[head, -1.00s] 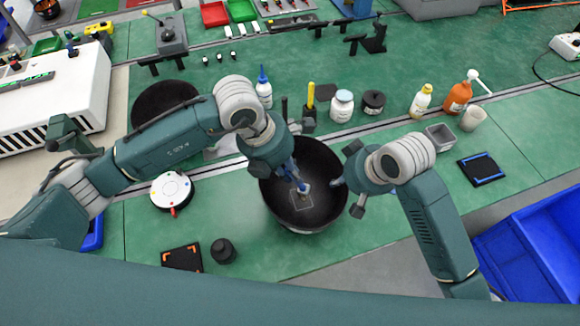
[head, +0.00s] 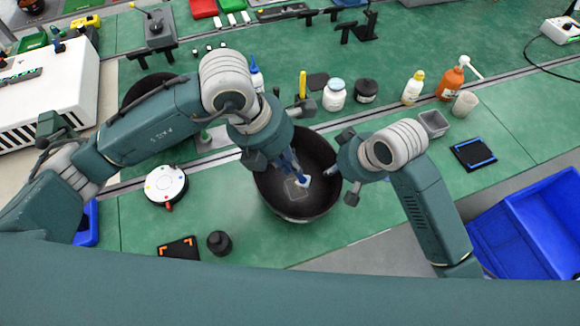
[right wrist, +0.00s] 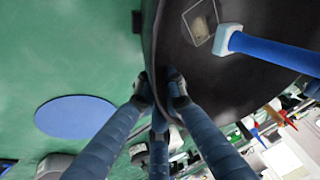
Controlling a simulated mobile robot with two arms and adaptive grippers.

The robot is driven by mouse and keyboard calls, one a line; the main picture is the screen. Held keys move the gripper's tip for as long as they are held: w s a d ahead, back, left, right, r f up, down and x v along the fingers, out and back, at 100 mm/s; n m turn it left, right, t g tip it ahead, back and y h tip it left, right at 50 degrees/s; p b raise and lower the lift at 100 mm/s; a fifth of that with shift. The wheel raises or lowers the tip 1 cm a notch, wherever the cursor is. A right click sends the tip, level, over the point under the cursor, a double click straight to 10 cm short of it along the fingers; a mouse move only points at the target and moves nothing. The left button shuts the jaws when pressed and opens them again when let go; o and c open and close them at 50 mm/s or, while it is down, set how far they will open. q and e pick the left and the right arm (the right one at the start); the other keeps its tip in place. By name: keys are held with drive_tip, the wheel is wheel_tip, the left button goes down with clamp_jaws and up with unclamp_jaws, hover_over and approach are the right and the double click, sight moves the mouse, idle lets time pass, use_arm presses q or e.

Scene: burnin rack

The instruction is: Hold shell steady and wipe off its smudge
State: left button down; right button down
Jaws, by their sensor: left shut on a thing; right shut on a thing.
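The shell is a large black bowl (head: 275,200) in the middle of the bench. A thin pale square outline (head: 297,188) marks its inner wall. The right wrist view shows a brownish smudge (right wrist: 200,25) inside that outline. My right gripper (right wrist: 162,90) is shut on the bowl's rim, one finger on each side.
A white round disc (head: 166,185) and a small black cylinder (head: 219,242) stand to the left. Bottles and a white jar (head: 334,95) stand behind the bowl. A grey tray (head: 433,123) and a blue bin (head: 535,230) are on the right.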

use_arm(q)
drive_tip(key=shift+r, duration=1.15)
use_arm(e)
drive_tip(key=shift+f, duration=0.1)
drive_tip(key=c, duration=1.8)
unclamp_jaws()
drive_tip(key=shift+o, duration=0.2)
drive_tip(key=shift+r, duration=0.3)
drive_tip(key=v, duration=1.1)
drive_tip(key=shift+s+d+r, duration=0.15)
drive_tip(key=shift+r, duration=0.05)
use_arm(q)
drive_tip(key=shift+r, duration=0.1)
